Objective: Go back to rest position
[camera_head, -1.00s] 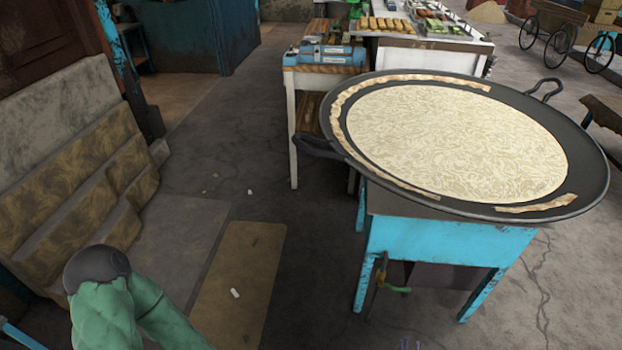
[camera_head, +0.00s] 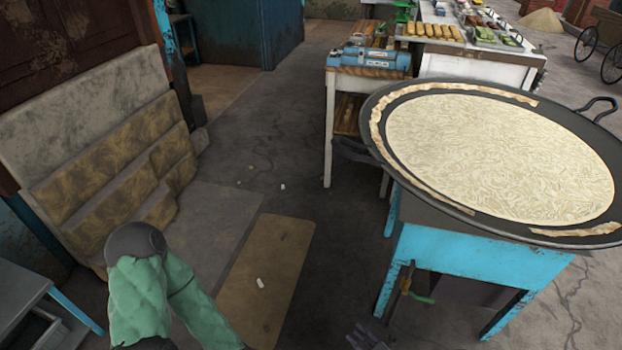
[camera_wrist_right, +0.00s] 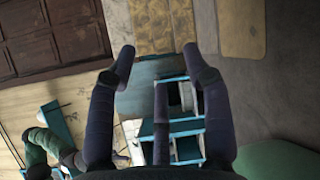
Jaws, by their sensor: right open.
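My right gripper (camera_head: 366,338) shows as dark fingers at the bottom edge of the head view, low in front of the blue stand. In the right wrist view its fingers (camera_wrist_right: 159,58) are spread apart and empty. My left arm in its green sleeve (camera_head: 140,295) is bent at the lower left of the head view. My left gripper does not show clearly in any view. The large black pan (camera_head: 377,125) holds a wide pale sheet of batter (camera_head: 500,155), with browned strips along its rim. It is up and to the right of my right gripper.
The pan sits on a blue stand (camera_head: 470,250). A food counter (camera_head: 490,58) and a small table with a blue device (camera_head: 370,60) stand behind. Stone-like slabs (camera_head: 85,125) lean at the left. A grey table (camera_head: 20,290) is at lower left. Open floor (camera_head: 260,140) lies between.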

